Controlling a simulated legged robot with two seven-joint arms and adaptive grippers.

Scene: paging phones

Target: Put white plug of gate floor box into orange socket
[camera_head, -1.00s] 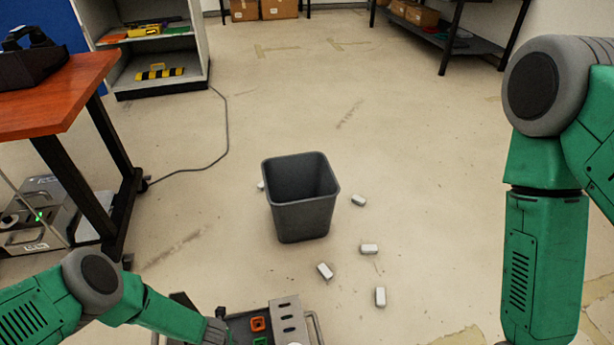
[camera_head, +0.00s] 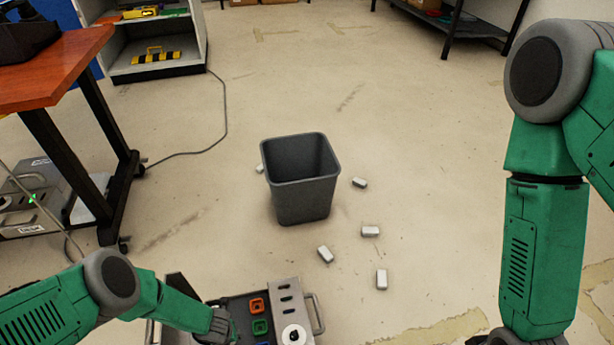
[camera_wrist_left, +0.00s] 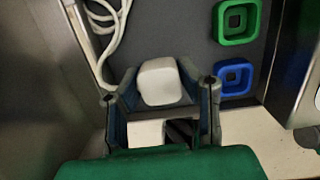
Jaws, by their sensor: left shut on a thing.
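The floor box (camera_head: 288,284) stands at the bottom of the head view, partly cut off. In it are the orange socket (camera_head: 257,305), a green socket (camera_head: 260,327) and, at the picture's edge, a blue socket. The wrist view shows the green socket (camera_wrist_left: 236,22) and blue socket (camera_wrist_left: 236,76), but not the orange one. My left gripper (camera_wrist_left: 162,90) is over the box's left part, shut on the white plug (camera_wrist_left: 160,82), which sits between its fingers. Its fingers are mostly hidden in the head view. My right arm hangs at the right; its gripper is out of view.
A grey bin (camera_head: 302,185) stands on the floor beyond the box, with several small white blocks (camera_head: 370,231) around it. A white cable (camera_wrist_left: 110,30) lies in the box. A table with an orange-brown top (camera_head: 50,75) is at the left.

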